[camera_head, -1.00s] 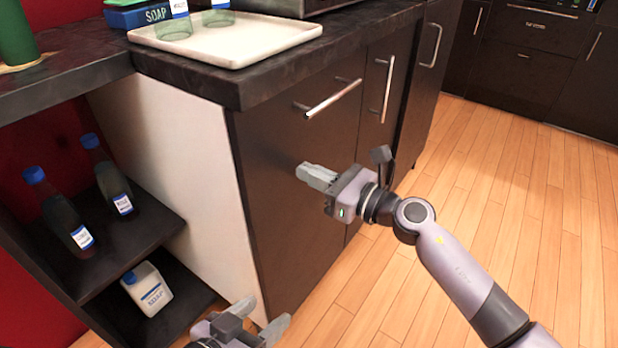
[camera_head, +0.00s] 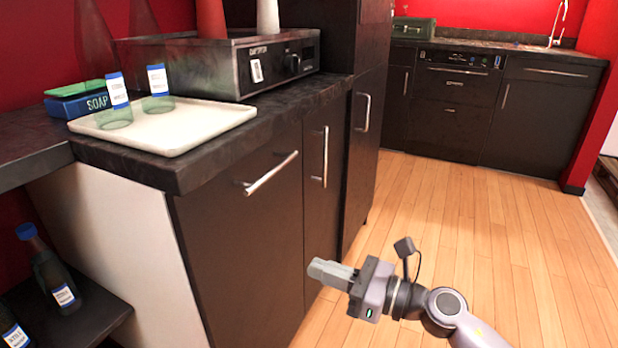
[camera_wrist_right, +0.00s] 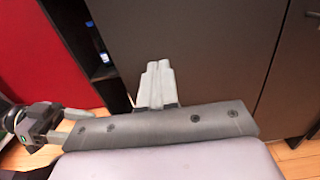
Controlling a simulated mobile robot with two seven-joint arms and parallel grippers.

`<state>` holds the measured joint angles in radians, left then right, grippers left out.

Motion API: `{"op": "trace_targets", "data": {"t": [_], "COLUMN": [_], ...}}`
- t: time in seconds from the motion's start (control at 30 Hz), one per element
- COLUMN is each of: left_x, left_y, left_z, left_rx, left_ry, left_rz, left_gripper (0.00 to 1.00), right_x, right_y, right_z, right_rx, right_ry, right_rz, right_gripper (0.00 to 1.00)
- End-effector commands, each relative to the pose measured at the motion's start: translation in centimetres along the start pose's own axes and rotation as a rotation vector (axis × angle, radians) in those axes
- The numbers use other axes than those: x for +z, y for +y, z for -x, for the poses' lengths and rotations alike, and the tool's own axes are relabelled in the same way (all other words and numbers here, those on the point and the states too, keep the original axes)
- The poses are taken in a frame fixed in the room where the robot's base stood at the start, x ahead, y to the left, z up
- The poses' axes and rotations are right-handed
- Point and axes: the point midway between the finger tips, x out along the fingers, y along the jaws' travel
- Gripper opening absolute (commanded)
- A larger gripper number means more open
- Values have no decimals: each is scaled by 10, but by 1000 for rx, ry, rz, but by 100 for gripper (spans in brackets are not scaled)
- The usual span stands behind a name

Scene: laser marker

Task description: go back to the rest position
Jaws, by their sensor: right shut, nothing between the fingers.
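My right gripper (camera_head: 322,269) is shut and empty in the head view, in front of the dark cabinet doors and below the counter top. In the right wrist view its two grey fingers (camera_wrist_right: 158,68) lie side by side against the dark cabinet front behind them. My left gripper (camera_wrist_right: 68,127) shows at the left of the right wrist view, with its two fingers apart and nothing visible between them. It is out of the head view.
A dark counter (camera_head: 190,172) carries a white tray (camera_head: 215,122) with two labelled glasses, a blue soap box (camera_head: 82,105) and a metal appliance (camera_head: 215,65). Door handles (camera_head: 270,173) stick out near my right arm. Bottles stand on a low shelf (camera_head: 95,325). Wooden floor (camera_head: 480,230) is clear at right.

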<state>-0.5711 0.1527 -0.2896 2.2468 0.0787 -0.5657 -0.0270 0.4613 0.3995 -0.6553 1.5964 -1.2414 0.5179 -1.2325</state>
Motion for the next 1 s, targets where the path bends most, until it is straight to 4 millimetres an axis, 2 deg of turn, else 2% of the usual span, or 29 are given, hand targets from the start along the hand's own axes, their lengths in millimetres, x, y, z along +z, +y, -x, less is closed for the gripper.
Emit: {"op": "trace_targets", "data": {"t": [0.07,0.17,0.27,0.37,0.57,0.7,0.87,0.9,0.97,1.0], "left_x": [-1,-2,-3,-3,-4,-4,-4,-4,-4,-16], "left_y": [0,0,0,0,0,0,0,0,0,0], "left_z": [0,0,0,0,0,0,0,0,0,8], "left_rx": [1,1,1,1,2,2,2,2,2,-5], "left_ry": [3,5,6,7,8,8,8,8,8,2], "left_rz": [0,0,0,0,0,0,0,0,0,1], "left_gripper": [62,62,62,62,62,62,62,62,62,62], "right_x": [1,6,6,-2,-44,-81,-114,-121,-130,-113], "right_y": [7,15,18,18,26,47,83,94,110,107], "right_z": [1,9,25,48,100,133,162,168,177,177], "right_rx": [-20,-75,-150,-229,-387,-495,-611,609,587,593], "right_ry": [-49,-160,-306,-452,-736,-924,-1118,1103,1053,1065], "right_rz": [-114,-382,-758,-1149,-1922,-2397,-2841,2784,2626,2638], "right_gripper": [0,0,0,0,0,0,0,0,0,0]}}
